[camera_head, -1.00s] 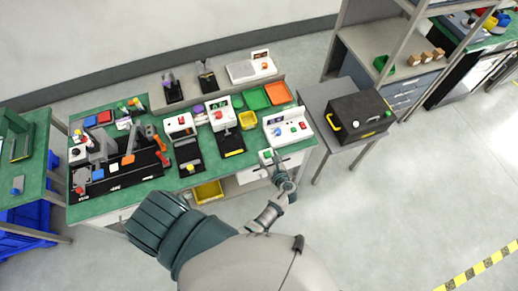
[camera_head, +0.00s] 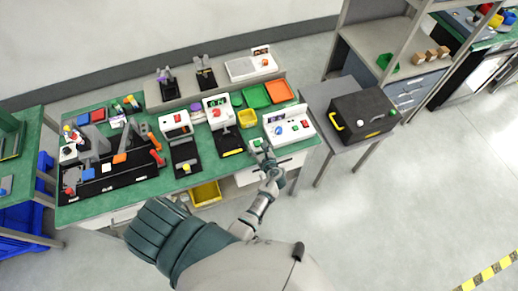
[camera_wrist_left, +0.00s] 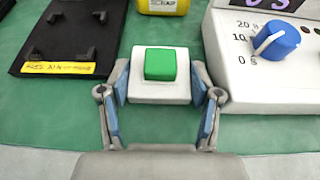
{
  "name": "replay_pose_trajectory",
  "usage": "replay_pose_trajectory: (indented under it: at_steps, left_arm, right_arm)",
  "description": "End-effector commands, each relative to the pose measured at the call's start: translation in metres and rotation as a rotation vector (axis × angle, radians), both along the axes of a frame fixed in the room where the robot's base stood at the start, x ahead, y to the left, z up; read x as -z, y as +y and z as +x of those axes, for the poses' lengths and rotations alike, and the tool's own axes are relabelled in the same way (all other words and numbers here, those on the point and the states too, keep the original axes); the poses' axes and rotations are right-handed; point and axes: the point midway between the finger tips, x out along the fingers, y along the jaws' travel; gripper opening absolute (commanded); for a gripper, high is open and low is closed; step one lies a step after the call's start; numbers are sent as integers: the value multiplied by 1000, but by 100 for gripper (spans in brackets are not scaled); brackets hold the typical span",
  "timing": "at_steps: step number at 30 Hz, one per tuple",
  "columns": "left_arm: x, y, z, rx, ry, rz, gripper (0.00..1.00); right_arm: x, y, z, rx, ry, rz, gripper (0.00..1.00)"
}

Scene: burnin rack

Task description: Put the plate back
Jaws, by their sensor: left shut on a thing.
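My left gripper (camera_head: 264,152) is at the front edge of the green bench, left of the white box with a blue knob (camera_head: 280,129). In the left wrist view the left gripper (camera_wrist_left: 160,88) has its two blue-padded fingers against the sides of a white block with a green square button (camera_wrist_left: 160,65). The block sits on the green bench top. A black plate-like fixture (camera_wrist_left: 62,35) with raised corner brackets and a yellow label lies to its left. I cannot tell which thing is the task's plate. My right gripper is not in view.
The knobbed box (camera_wrist_left: 265,60) stands close on the right of the block. A yellow bin (camera_head: 247,118) and green and orange trays (camera_head: 279,91) lie behind. A black case (camera_head: 362,116) stands on the side table at the right.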

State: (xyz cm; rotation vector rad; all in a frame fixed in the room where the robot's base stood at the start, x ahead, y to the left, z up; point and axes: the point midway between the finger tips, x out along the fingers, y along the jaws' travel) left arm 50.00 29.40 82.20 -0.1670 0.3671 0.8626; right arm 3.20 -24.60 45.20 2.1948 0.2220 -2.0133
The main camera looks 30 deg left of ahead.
Motion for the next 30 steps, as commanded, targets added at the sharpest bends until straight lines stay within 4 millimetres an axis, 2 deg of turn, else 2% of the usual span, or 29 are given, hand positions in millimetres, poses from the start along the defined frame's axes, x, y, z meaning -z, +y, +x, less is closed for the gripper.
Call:
replay_pose_trajectory:
  at_steps: [6,7,8,19,23,30]
  left_arm:
    - [2,0,0,0,0,0,24]
    - [2,0,0,1,0,0,68]
    - [2,0,0,0,0,0,74]
    - [-3,-1,0,0,-1,-1,74]
    - [-8,-14,-12,1,1,-2,74]
    - [-29,-53,-44,1,0,-2,74]
  right_arm:
    - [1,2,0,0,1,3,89]
    - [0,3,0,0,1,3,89]
    - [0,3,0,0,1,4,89]
    - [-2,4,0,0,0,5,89]
    - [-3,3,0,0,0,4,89]
    - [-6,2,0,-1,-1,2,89]
